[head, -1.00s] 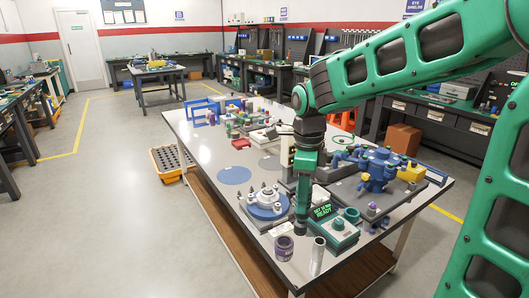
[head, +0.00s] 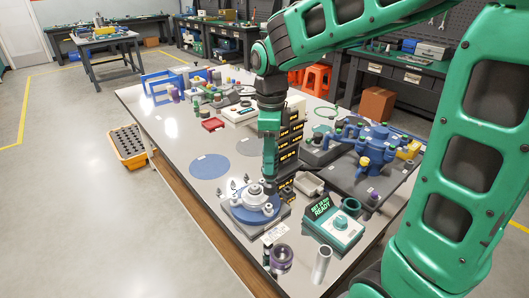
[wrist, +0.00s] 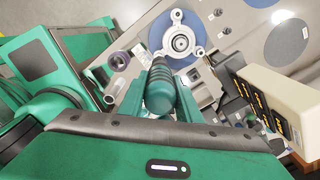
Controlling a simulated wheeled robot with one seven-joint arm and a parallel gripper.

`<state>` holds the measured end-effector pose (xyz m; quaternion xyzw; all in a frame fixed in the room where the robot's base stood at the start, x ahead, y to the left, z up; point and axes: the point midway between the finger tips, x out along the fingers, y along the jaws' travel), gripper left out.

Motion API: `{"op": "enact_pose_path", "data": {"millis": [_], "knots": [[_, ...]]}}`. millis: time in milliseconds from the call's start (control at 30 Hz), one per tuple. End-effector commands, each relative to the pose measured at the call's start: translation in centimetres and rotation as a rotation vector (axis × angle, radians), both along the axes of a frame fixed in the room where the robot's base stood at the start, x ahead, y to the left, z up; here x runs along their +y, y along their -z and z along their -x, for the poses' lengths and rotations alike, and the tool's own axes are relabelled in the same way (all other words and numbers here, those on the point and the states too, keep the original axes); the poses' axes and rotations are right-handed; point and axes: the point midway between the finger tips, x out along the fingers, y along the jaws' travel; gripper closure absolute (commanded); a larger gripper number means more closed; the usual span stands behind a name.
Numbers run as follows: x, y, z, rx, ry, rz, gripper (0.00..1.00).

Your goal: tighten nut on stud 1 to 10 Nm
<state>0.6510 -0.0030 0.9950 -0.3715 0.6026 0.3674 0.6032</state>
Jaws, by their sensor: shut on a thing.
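My gripper (wrist: 165,85) is shut on a ribbed green cylindrical tool, whose handle (wrist: 160,90) fills the middle of the wrist view. In the head view the green tool (head: 269,160) hangs upright below my wrist, with its lower end at the back right of the flange. The round flange (head: 253,207) has a blue ring, a pale raised centre and several small studs or nuts around it. It also shows beyond the tool in the wrist view (wrist: 180,38). I cannot tell whether the tool touches a stud. Stud numbers are not legible.
A teal box (head: 335,227) with a lit display ending in "READY" stands right of the flange. A purple-banded cup (head: 281,258) and a metal cylinder (head: 321,264) stand at the front. Dark stacked bins (head: 289,145) and a blue valve assembly (head: 372,147) stand behind. Tabletop left of the flange is mostly clear.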

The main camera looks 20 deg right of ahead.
Motion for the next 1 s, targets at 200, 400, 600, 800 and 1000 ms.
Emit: {"op": "enact_pose_path", "data": {"millis": [200, 400, 600, 800, 1000], "knots": [[0.2, 1.7, 0.0, 0.000, -0.003, 0.000, 1.00], [0.2, 3.3, 0.0, 0.001, -0.003, 0.000, 1.00], [0.2, 4.3, 0.0, -0.001, -0.002, 0.000, 1.00], [0.2, 4.6, 0.0, -0.001, -0.002, 0.000, 1.00], [0.1, 4.6, 0.0, -0.001, -0.002, 0.000, 1.00]]}}
